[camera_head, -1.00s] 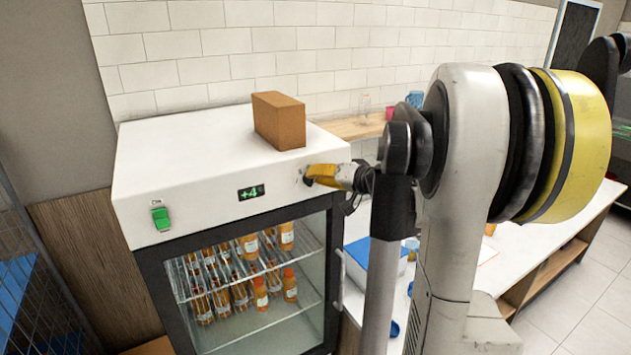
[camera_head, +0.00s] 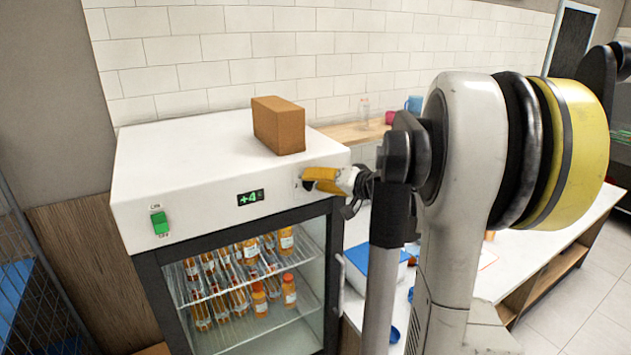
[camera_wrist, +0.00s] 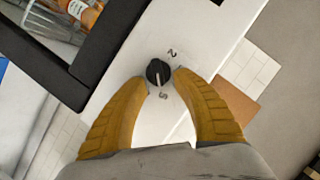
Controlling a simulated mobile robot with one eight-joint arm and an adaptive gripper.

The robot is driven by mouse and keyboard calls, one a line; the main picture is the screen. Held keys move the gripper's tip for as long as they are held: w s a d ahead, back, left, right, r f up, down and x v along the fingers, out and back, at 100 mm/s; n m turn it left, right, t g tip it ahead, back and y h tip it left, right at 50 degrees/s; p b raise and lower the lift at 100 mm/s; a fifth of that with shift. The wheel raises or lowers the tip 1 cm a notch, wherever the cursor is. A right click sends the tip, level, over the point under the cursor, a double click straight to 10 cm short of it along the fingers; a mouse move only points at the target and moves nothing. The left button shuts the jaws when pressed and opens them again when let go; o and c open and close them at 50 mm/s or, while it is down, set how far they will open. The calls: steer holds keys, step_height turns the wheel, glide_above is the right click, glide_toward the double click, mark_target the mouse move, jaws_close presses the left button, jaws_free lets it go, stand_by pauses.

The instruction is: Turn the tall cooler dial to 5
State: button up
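The tall cooler (camera_head: 140,205) has a glass door and a white top housing, with a green "+4" display (camera_head: 250,197) on its front. The black dial (camera_wrist: 158,72) shows in the wrist view, with a "2" above it and a "5" below it. A pale mark on the dial points down, close to the "5". My gripper (camera_wrist: 161,77) has its yellow fingertips on either side of the dial; I cannot tell whether both touch it. In the head view my gripper (camera_head: 306,180) is at the right end of the cooler's front, hiding the dial.
A brown box (camera_head: 279,125) stands on the cooler's top. A green switch (camera_head: 160,223) is at the front left. Several orange bottles (camera_head: 260,300) stand inside. A counter (camera_head: 490,265) with a blue-lidded container (camera_head: 385,265) is to the right.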

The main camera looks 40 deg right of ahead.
steer(key=v, duration=1.2)
steer(key=w+a+f+n+g+y+b, duration=0.2)
steer(key=a+f+n+g+b, duration=0.25)
steer(key=a+f+b, duration=1.25)
steer(key=s+a+f+n+g+h+b, duration=0.1)
steer(key=s+a+f+b, duration=0.3)
steer(key=a+f, duration=0.5)
steer(key=s+a+f+n+g+h+b, duration=0.1)
steer(key=s+a+f+b, duration=0.4)
steer(key=a+f, duration=0.5)
steer(key=shift+s+a+f+n+g+h, duration=0.15)
steer(key=shift+s+f+n+g+h, duration=0.4)
steer(key=shift+n, duration=0.6)
